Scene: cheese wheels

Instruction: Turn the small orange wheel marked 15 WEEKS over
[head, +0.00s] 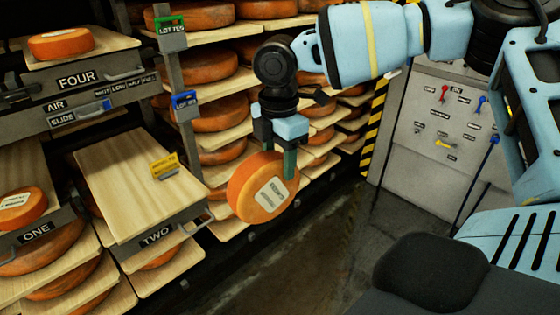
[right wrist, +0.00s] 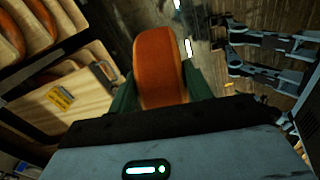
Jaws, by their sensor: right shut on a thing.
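A small orange wheel (head: 245,196) hangs in the air in the head view, in front of the rack and to the right of the board marked TWO. It stands on edge, tilted, with a pale label on the face towards me; the print is too small to read. My right gripper (head: 279,158) points down and is shut on the wheel's upper right part. In the right wrist view the wheel (right wrist: 160,62) shows edge-on between the green fingers (right wrist: 160,92). Its far face is hidden. My left gripper is not in the head view.
The board marked TWO (head: 125,180) is pulled out and its top is bare, with a yellow tag at its edge. Small orange wheels lie on boards FOUR (head: 60,43) and ONE (head: 22,207). Shelves of larger wheels stand behind. A grey switch panel (head: 430,150) is at right.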

